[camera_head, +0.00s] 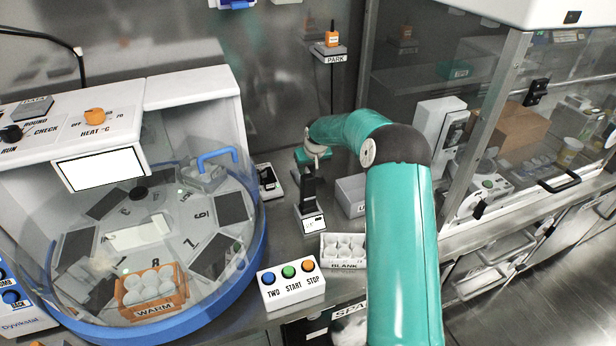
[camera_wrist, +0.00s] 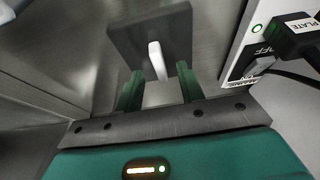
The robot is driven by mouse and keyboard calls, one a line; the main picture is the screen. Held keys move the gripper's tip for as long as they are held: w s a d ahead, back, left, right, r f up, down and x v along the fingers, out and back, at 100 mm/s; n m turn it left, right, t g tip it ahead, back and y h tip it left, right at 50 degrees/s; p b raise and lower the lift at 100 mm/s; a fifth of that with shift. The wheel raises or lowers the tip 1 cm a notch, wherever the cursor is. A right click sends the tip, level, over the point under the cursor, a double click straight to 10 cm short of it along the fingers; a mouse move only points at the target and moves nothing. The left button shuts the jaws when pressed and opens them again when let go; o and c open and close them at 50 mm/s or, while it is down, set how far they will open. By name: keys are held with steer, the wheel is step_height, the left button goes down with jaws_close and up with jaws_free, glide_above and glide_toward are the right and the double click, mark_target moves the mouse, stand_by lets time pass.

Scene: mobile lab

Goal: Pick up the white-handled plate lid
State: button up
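In the wrist view, the plate lid (camera_wrist: 122,36) is a dark grey square with an upright white handle (camera_wrist: 156,58). My gripper (camera_wrist: 160,74) is open, with one teal finger on each side of the handle's lower end. Gaps show between the fingers and the handle, and I cannot tell whether either finger touches it.
A white device with an OFF marking (camera_wrist: 250,62) and a black plug labelled PLATE (camera_wrist: 292,42) stand close on the right in the wrist view. A round blue-rimmed carousel (camera_head: 262,250), a button box (camera_head: 291,289) and a glass-fronted cabinet (camera_head: 490,110) surround the bench.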

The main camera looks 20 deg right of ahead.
steer(key=shift+x, duration=1.05)
steer(key=shift+c, duration=0.5)
jaws_close()
steer(key=shift+r, duration=0.1)
